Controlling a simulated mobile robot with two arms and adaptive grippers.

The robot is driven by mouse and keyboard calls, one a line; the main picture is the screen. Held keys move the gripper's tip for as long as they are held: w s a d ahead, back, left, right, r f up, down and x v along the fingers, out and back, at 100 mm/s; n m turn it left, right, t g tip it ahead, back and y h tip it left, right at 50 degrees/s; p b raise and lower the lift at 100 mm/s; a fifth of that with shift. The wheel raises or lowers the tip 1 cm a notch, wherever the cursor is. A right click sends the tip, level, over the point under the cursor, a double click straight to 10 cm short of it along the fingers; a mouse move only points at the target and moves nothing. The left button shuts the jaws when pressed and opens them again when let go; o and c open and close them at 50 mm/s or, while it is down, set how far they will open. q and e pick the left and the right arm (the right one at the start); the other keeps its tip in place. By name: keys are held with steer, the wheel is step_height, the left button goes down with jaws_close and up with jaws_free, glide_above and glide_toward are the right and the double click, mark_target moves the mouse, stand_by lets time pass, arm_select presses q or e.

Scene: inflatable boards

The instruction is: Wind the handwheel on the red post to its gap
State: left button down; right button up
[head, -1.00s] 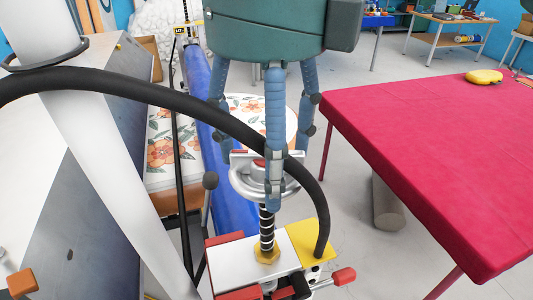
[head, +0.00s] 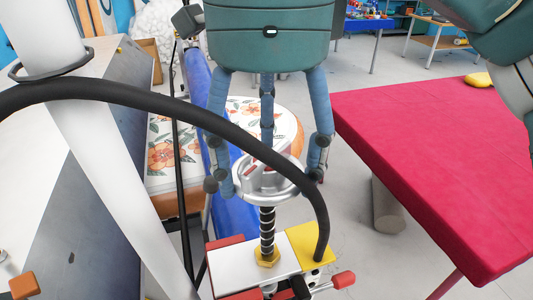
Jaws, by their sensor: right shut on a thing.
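The silver handwheel (head: 262,191) has a red mark on its hub and sits on top of an upright threaded spindle (head: 267,232). The spindle rises from a brass nut (head: 267,256) on a block with a white top (head: 236,264), a red side piece (head: 225,243) and a yellow end (head: 304,240). My right gripper (head: 267,180) comes down from above, its blue fingers closed around the wheel's rim. A black hose crosses in front and hides part of the wheel and fingers. I cannot make out the gap. My left gripper is not in view.
The black hose (head: 150,91) arches from the left to the yellow end. A white tube (head: 105,150) stands at left. A red-handled lever (head: 343,279) juts out at the front. A crimson table (head: 440,165) fills the right; floor shows between.

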steer(key=n, duration=0.6)
steer(key=shift+f, duration=0.15)
steer(key=n, duration=0.6)
steer(key=shift+n, duration=0.4)
steer(key=n, duration=1.2)
steer(key=shift+n, duration=0.3)
steer(key=o, duration=1.1)
steer(key=shift+o, duration=0.2)
steer(key=shift+w+a, duration=0.1)
steer(key=shift+w, duration=0.05)
steer(key=shift+r, duration=0.2)
